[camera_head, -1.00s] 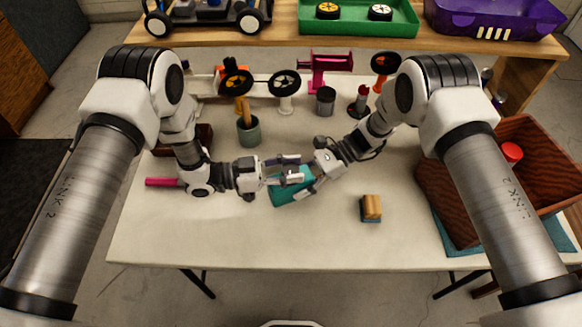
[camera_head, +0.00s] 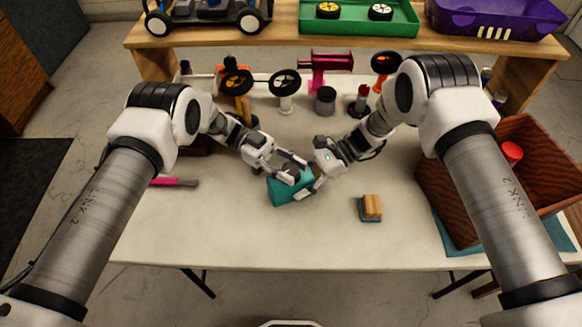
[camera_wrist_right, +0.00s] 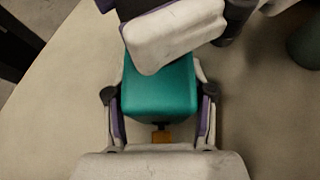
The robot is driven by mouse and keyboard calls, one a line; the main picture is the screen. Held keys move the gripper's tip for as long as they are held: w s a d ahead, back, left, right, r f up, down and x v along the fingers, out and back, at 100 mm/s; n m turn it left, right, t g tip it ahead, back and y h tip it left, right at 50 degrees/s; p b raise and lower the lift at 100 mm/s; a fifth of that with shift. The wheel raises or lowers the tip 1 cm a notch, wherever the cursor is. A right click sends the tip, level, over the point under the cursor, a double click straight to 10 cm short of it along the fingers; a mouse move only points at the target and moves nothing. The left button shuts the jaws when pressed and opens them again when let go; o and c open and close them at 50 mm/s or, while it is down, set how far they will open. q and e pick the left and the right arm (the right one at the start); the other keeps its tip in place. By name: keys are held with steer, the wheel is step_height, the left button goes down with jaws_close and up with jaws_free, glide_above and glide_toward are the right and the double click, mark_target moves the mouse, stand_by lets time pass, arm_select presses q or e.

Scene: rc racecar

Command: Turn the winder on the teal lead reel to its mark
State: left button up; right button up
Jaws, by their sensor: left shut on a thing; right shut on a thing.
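The teal lead reel (camera_head: 287,192) is a box-like block on the table in front of the two arms. My right gripper (camera_head: 308,187) is shut on it from the right. In the right wrist view the teal body (camera_wrist_right: 160,88) sits between the two fingers of my right gripper (camera_wrist_right: 160,115). My left gripper (camera_head: 293,176) comes from the back left and is shut at the top of the reel, on its winder. A pale finger of it covers the reel's far end in the wrist view. The winder and its mark are hidden.
A wooden-topped block (camera_head: 371,206) stands to the right. A pink-handled tool (camera_head: 174,182) lies at the left. Wheels on stands, a grey can (camera_head: 325,101) and a magenta stand (camera_head: 326,69) line the back. A brown crate (camera_head: 463,205) is at the right. The front table is clear.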

arm_select(q)
steer(key=shift+g+y, duration=0.3)
steer(key=o, duration=1.2)
steer(key=v, duration=0.7)
steer(key=shift+w+a, duration=0.15)
steer(key=shift+a, duration=0.05)
